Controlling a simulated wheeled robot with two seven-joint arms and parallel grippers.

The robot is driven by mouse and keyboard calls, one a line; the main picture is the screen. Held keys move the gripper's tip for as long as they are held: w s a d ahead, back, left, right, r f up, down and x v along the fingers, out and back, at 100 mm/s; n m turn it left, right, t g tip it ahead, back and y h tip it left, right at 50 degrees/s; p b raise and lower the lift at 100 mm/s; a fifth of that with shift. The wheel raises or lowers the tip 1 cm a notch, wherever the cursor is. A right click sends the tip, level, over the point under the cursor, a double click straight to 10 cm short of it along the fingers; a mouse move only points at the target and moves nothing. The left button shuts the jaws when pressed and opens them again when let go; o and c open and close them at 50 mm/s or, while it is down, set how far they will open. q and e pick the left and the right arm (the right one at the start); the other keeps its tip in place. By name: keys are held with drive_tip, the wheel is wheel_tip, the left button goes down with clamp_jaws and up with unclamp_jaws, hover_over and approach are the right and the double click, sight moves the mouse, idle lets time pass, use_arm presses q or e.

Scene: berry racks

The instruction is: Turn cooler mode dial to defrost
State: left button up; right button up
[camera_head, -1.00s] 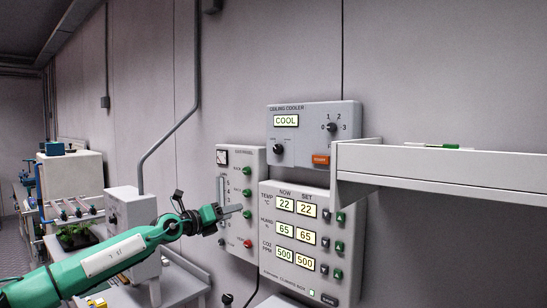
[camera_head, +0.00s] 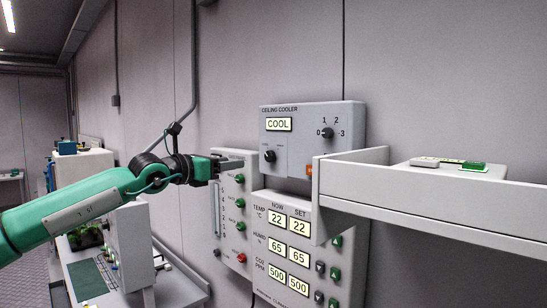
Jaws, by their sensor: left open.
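The ceiling cooler panel (camera_head: 298,122) is a grey box on the wall with a lit display (camera_head: 278,124) reading COOL. A black mode dial (camera_head: 269,156) sits below the display at the panel's lower left. A second black dial (camera_head: 328,132), marked 0 to 3, is at its right. My left gripper (camera_head: 232,163) is open, held sideways to the left of the mode dial, apart from it in the picture and in front of the panel with green buttons. My right gripper is not in view.
Below is a climate box (camera_head: 262,232) showing 22, 65 and 500. A green-buttoned panel (camera_head: 227,225) stands beside it.

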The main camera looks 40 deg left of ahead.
use_arm(q)
drive_tip(key=p, duration=0.1)
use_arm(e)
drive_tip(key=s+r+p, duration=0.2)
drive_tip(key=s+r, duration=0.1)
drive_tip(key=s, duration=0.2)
use_arm(q)
drive_tip(key=p, duration=0.3)
approach(268, 157)
drive_tip(key=w, duration=0.3)
drive_tip(key=w+p, duration=0.3)
drive_tip(key=w, duration=0.1)
drive_tip(key=shift+w+d+r, duration=0.15)
drive_tip(key=shift+d+r, duration=0.1)
drive_tip(key=shift+r, duration=0.05)
drive_tip(key=shift+w+d+f+p, duration=0.1)
drive_tip(key=shift+w+f+p, duration=0.05)
drive_tip(key=shift+w+p, duration=0.4)
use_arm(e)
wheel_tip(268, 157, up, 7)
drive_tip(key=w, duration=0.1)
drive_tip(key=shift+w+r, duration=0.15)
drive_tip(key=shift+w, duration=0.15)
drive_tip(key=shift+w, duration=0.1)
use_arm(q)
drive_tip(key=c, duration=1)
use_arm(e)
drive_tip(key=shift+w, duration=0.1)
